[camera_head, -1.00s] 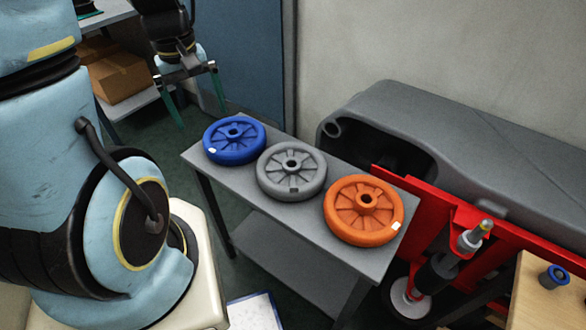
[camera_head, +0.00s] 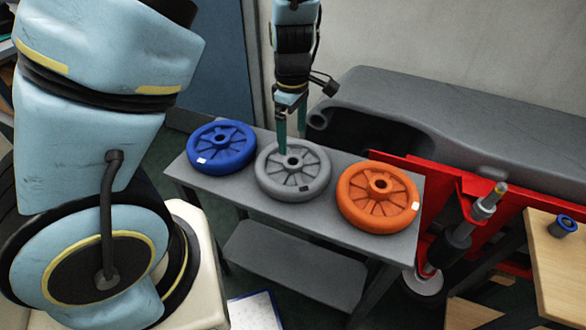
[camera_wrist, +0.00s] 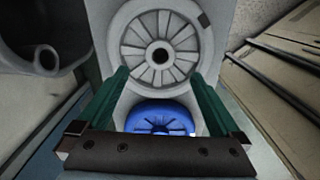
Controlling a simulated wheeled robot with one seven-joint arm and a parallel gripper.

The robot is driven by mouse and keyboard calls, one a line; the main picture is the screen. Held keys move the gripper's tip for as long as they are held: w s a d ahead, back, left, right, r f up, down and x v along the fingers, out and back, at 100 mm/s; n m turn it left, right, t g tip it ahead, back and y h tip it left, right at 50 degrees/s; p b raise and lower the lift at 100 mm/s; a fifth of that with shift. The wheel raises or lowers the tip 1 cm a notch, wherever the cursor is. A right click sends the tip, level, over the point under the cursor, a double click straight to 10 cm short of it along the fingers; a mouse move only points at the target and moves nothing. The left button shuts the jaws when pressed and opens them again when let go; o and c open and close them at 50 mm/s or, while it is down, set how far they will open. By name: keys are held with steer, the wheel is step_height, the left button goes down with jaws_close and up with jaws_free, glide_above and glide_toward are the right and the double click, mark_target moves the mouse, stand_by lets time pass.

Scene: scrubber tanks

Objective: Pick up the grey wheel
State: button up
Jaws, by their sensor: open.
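The grey wheel (camera_head: 293,171) lies flat on a small grey table, between the blue wheel (camera_head: 222,145) and the orange wheel (camera_head: 378,197). In the wrist view the grey wheel (camera_wrist: 160,50) lies beyond the fingers, with the blue wheel (camera_wrist: 160,117) showing between them. My gripper (camera_head: 291,148) points down over the back part of the grey wheel, its green fingertips close to the wheel near the hub. Its fingers (camera_wrist: 163,90) stand apart with nothing held between them. I cannot tell whether the fingertips touch the wheel.
The grey table (camera_head: 330,222) has a lower shelf (camera_head: 290,265). A large grey tank (camera_head: 470,120) and a red frame (camera_head: 440,180) stand behind and to the right. A wooden table (camera_head: 560,265) with a small blue-rimmed roller (camera_head: 562,226) is at far right.

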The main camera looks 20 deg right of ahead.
mark_target(293, 156)
step_height(293, 156, down, 8)
steer(key=shift+s+f, duration=0.1)
jaws_close()
stand_by(1.1)
steer(key=shift+d, duration=0.1)
